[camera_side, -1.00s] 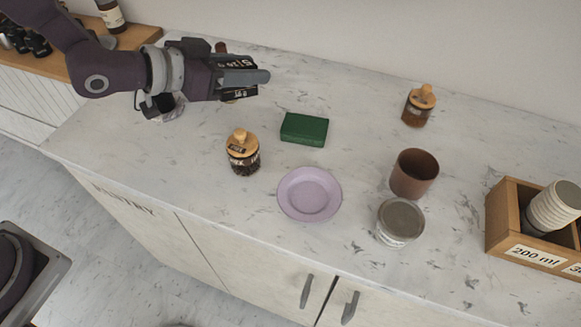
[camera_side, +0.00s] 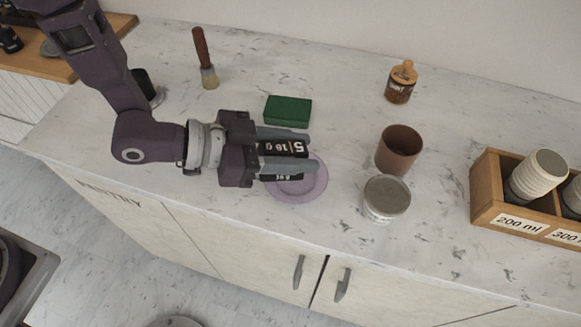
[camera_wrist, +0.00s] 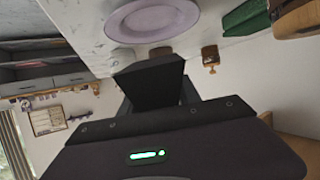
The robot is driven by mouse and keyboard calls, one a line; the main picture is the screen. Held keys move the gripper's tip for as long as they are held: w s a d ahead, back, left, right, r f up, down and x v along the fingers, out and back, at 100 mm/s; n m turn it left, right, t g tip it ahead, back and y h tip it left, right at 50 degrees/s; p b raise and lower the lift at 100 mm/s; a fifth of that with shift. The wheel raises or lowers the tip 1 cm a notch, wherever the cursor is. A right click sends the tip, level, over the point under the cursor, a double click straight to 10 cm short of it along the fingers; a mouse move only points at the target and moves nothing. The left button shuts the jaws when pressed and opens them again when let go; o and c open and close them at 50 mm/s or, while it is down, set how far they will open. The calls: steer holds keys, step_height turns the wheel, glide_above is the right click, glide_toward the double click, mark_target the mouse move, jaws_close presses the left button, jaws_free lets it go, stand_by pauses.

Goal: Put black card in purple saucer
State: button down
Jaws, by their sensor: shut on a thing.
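The black card (camera_side: 284,148) with white print is held between the fingers of my gripper (camera_side: 300,153), which is shut on it. In the wrist view the card (camera_wrist: 154,82) shows as a dark block between the fingers. The purple saucer (camera_side: 313,188) lies flat on the counter. In the side view the gripper and card overlap the saucer's upper left part. In the wrist view the saucer (camera_wrist: 150,20) shows beyond the card, so the two look apart. The exact height of the card over the saucer cannot be told.
A green box (camera_side: 288,110) lies behind the saucer. A brown cup (camera_side: 399,150) and a grey-lidded jar (camera_side: 386,199) stand to its right. Front right counter is clear.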

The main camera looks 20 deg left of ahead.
step_height(320, 180, down, 4)
steer(key=shift+f, duration=0.2)
steer(key=shift+f, duration=0.1)
steer(key=c, duration=0.9)
jaws_free()
steer(key=shift+o, duration=0.2)
